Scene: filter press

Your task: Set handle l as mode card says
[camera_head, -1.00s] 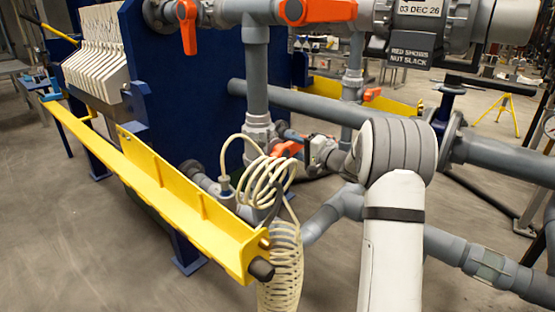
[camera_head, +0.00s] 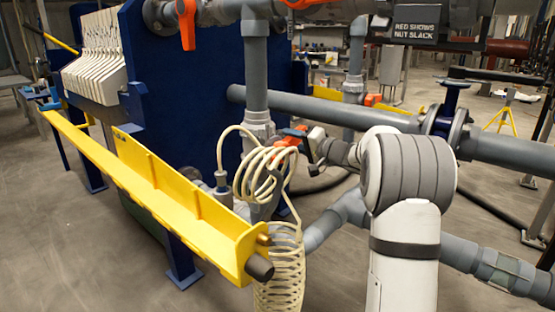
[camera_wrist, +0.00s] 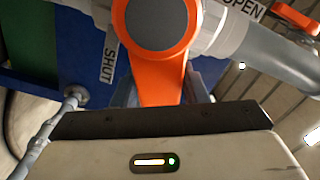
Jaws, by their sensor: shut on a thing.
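In the wrist view an orange lever handle (camera_wrist: 160,75) with a dark grey round hub points down into my gripper (camera_wrist: 160,103), which is shut on its lower end. A "SHUT" label (camera_wrist: 109,53) is left of the handle and an "OPEN" label (camera_wrist: 244,10) is at the upper right. The lever lies between the two labels, in line with neither. In the head view my gripper (camera_head: 314,146) is beside a small orange handle (camera_head: 292,136), partly hidden by a cream coiled hose. I cannot make out which handle is l, nor a mode card.
More orange handles (camera_head: 186,24) sit higher on the grey pipes. A yellow rail (camera_head: 185,193) and the coiled hose (camera_head: 280,270) stand left of my arm. A grey pipe (camera_head: 330,106) crosses behind. A sign (camera_head: 415,25) reads "RED SHOWS NUT SLACK". Floor shows at lower left.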

